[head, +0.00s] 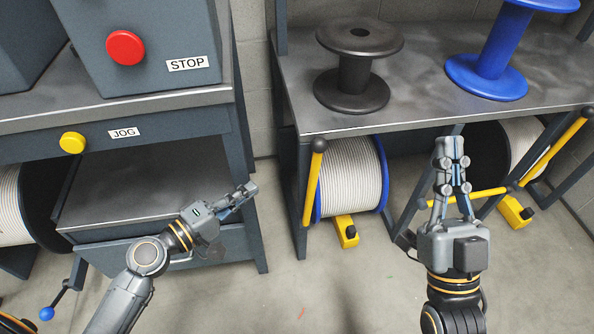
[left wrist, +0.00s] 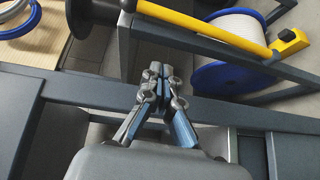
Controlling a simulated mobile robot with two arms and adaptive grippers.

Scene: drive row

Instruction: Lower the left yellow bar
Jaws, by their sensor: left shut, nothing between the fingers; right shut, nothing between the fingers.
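The left yellow bar (head: 312,190) stands nearly upright at the left front of the right-hand bench, its black knob (head: 319,146) at the top. A yellow bar with a black knob also crosses the top of the left wrist view (left wrist: 205,26). My left gripper (head: 252,188) is shut and empty, left of the left bar and apart from it; its closed fingers also show in the left wrist view (left wrist: 160,76). My right gripper (head: 452,162) is shut and empty in front of the right-hand bench. A second yellow bar (head: 556,146) slants at the far right.
A white cable reel with blue rims (head: 350,178) sits behind the left bar. A black spool (head: 357,65) stands on the bench. Left are a red STOP button (head: 126,48) and a yellow JOG button (head: 72,142).

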